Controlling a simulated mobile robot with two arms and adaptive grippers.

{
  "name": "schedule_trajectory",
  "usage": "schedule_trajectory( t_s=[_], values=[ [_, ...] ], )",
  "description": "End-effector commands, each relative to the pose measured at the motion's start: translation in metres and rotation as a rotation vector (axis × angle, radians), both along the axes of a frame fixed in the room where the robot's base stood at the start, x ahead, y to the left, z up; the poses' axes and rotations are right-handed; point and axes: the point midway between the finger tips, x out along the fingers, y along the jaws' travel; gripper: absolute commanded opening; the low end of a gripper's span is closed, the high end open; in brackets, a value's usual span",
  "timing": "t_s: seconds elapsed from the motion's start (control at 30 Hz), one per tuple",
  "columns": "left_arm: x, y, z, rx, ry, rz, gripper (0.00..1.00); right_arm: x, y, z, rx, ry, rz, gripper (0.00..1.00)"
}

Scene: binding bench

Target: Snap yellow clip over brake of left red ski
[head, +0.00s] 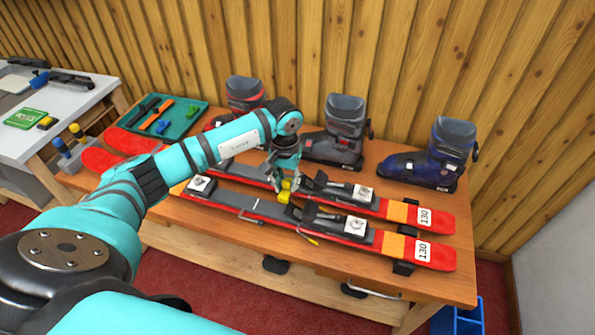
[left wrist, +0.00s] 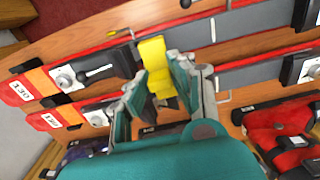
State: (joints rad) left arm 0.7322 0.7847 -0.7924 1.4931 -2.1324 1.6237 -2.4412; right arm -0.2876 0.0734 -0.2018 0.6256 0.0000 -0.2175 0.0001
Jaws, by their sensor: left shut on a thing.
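Two red skis lie side by side across the wooden bench, a front one (head: 388,242) and a back one (head: 390,209), each with bindings and a "130" label. My left gripper (head: 284,174) points down over the middle of the skis, shut on the yellow clip (head: 286,188). In the left wrist view the clip (left wrist: 155,62) sticks out past the fingertips (left wrist: 165,88), over the edge of the ski nearer the bench front. A thin brake arm (head: 308,237) shows beside the front ski. Whether the clip touches a brake I cannot tell. My right gripper is out of view.
Several ski boots, one grey (head: 341,128) and one blue (head: 436,156), stand behind the skis. A green tray (head: 190,123) with small tools lies at back left. A side table (head: 14,139) stands left. A blue crate (head: 458,320) is on the floor at right.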

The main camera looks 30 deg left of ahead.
Motion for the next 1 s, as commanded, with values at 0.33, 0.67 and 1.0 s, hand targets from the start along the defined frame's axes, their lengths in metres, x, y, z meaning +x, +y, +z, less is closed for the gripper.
schedule_trajectory(
  t_s=[0.33, 0.67, 1.0],
  values=[
    [0.0, 0.0, -0.019, -0.002, 0.003, 0.0, 0.0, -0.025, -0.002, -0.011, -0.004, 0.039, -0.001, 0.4],
    [0.0, 0.0, -0.052, 0.0, 0.002, 0.0, 0.0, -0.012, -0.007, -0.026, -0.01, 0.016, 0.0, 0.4],
    [0.0, 0.0, -0.071, 0.001, 0.0, 0.0, 0.0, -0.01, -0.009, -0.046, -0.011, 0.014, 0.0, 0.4]
  ],
)
